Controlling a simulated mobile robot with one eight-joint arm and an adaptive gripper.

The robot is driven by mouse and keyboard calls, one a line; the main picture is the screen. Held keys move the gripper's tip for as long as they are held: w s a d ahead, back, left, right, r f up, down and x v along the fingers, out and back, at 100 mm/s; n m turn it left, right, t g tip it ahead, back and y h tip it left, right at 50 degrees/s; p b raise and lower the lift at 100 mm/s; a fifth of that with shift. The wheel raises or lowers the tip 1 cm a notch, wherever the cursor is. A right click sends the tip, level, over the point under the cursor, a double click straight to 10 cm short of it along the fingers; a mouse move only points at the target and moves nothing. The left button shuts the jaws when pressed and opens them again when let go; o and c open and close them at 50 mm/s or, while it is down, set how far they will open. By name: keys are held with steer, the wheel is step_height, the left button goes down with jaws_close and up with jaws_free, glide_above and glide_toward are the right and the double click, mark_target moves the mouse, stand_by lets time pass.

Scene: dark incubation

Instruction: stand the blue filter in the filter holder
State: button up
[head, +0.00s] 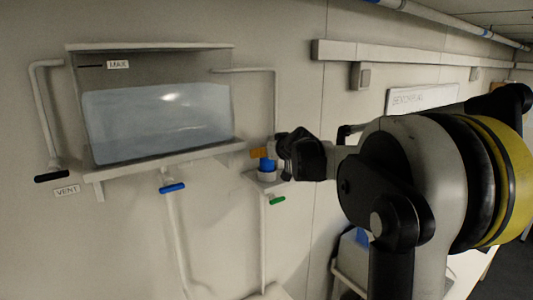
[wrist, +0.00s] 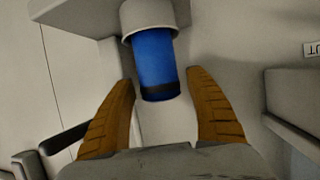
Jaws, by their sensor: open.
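The blue filter (wrist: 153,62) is a blue cylinder with a black band near its free end. Its other end sits inside the round white filter holder (wrist: 130,14). In the head view the filter (head: 267,165) stands roughly upright in the white cup of the holder (head: 267,177), on a small wall shelf. My gripper (head: 260,153) is at the top of the filter. In the wrist view my orange fingers are spread, one on each side of the filter's free end, with visible gaps. The filter's lower end is hidden in the cup.
A wall tank (head: 158,120) with pale liquid is left of the holder, its ledge close by. A blue-handled valve (head: 172,187) and a green-handled valve (head: 277,200) sit on pipes below. A vertical pipe (head: 276,105) runs just above the holder.

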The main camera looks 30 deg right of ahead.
steer(key=shift+r, duration=0.25)
steer(key=b+v, duration=0.2)
steer(key=v, duration=0.9)
steer(key=s+a+f+n+g+y, duration=0.1)
steer(key=s+a+f+g, duration=0.1)
steer(key=s+a+f, duration=0.6)
steer(key=s+a+f+n+g+y, duration=0.1)
steer(key=s+a+f+y, duration=0.15)
steer(key=a, duration=0.95)
steer(key=s+a+f+g, duration=0.1)
steer(key=s+a+f, duration=0.3)
steer(key=s+f, duration=0.2)
steer(key=s+a+f+g+h, duration=0.1)
steer(key=s+a+f+g, duration=0.1)
steer(key=s+f, duration=0.5)
steer(key=s+a, duration=0.1)
steer(key=s, duration=0.2)
steer(key=shift+s+a, duration=0.25)
steer(key=shift+a, duration=0.15)
steer(key=shift+h, duration=0.25)
